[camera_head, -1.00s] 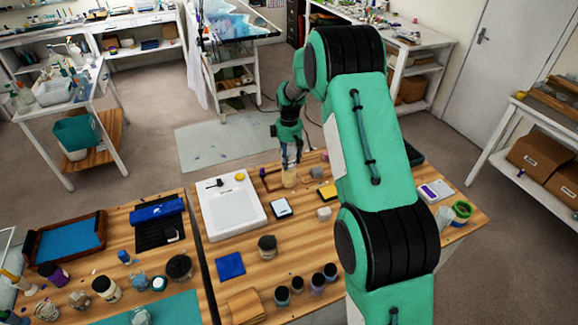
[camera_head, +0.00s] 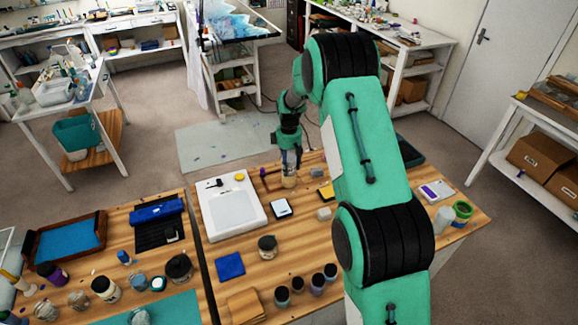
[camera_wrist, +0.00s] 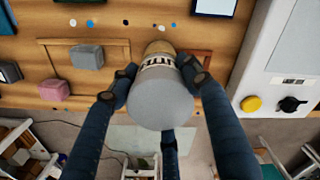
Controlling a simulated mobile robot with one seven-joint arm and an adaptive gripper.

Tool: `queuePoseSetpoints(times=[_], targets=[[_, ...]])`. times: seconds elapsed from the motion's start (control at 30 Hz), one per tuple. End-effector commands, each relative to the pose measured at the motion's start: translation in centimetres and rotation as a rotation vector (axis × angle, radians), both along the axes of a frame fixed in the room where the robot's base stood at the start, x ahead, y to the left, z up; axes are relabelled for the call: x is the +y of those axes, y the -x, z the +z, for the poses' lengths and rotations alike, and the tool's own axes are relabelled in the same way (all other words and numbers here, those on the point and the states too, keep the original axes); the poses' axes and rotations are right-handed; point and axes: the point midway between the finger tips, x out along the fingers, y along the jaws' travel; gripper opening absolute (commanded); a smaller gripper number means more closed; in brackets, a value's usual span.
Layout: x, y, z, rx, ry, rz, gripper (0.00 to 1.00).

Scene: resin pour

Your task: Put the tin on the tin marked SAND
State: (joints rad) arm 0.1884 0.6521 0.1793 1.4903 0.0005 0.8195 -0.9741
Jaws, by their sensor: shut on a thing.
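In the wrist view a tin (camera_wrist: 160,105) with a plain grey end and a pale band of dark letters, partly readable as "LITTE", sits between the fingers of my gripper (camera_wrist: 160,88). My gripper is shut on its sides. A tan, rounded part (camera_wrist: 158,48) shows just beyond the held tin; I cannot tell whether it is a separate tin below or touches it. In the head view my gripper (camera_head: 290,163) points down at a small pale tin shape (camera_head: 289,181) near the table's back edge. The word SAND is not readable in either view.
A dark-lidded jar (camera_head: 267,246) and several small jars stand nearer the front.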

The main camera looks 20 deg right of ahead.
Motion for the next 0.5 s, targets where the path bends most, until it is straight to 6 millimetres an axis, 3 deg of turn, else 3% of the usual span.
queuePoseSetpoints(times=[0.17, 0.2, 0.3, 0.5], targets=[[0.00, -0.01, -0.25, 0.000, 0.000, 0.000, 0.17], [-0.01, -0.01, -0.32, 0.000, 0.000, 0.000, 0.50], [-0.01, -0.01, -0.27, 0.000, 0.000, 0.000, 0.67], [0.00, 0.00, -0.27, 0.000, 0.000, 0.000, 0.67]])
